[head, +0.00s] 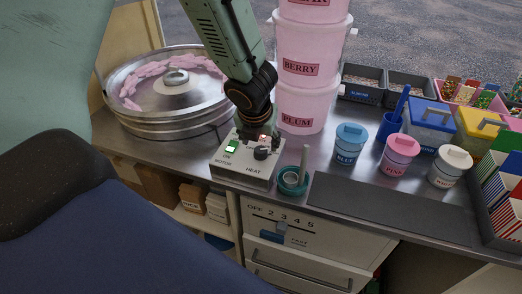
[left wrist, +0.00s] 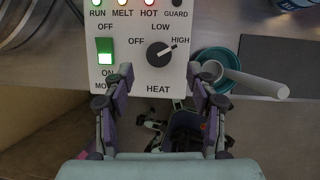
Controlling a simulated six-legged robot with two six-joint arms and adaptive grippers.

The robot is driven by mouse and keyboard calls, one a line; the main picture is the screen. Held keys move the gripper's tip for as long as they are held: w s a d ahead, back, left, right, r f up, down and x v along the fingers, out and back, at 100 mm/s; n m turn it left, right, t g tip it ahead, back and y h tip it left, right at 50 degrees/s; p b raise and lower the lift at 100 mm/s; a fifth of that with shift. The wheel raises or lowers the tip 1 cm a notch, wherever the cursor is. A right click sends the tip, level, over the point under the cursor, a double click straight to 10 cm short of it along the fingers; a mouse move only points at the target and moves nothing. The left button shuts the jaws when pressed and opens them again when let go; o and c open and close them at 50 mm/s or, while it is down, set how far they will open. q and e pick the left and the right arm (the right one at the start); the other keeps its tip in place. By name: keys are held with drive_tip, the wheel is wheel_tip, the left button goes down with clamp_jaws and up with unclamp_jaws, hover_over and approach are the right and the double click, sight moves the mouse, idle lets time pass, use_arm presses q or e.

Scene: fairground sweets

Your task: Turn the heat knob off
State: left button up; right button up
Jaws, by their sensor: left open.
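The heat knob (left wrist: 158,54) is a dark round knob on a white control box (left wrist: 180,82), and its pointer is turned up and right toward HIGH. It also shows in the head view (head: 262,153). My left gripper (left wrist: 167,78) is open, its two fingers apart on either side below the knob in the left wrist view, with nothing between them. In the head view the left gripper (head: 256,136) hangs over the back of the box, hiding part of its top. I cannot tell whether it touches the box. My right gripper is not in view.
A green-lit motor switch (left wrist: 105,51) is left of the knob. RUN, MELT and HOT lamps glow; GUARD is dark. A teal cup (head: 293,181) with a stick stands close right of the box. The floss pan (head: 170,85) is left, stacked pink tubs (head: 304,105) behind.

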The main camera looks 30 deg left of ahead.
sight(261, 150)
use_arm(q)
drive_tip(key=b+x, duration=0.1)
drive_tip(key=x, duration=0.4)
drive_tip(key=shift+w+a+f, duration=0.1)
drive_tip(key=shift+f, duration=0.1)
drive_tip(key=shift+r, duration=0.1)
drive_tip(key=c, duration=1.2)
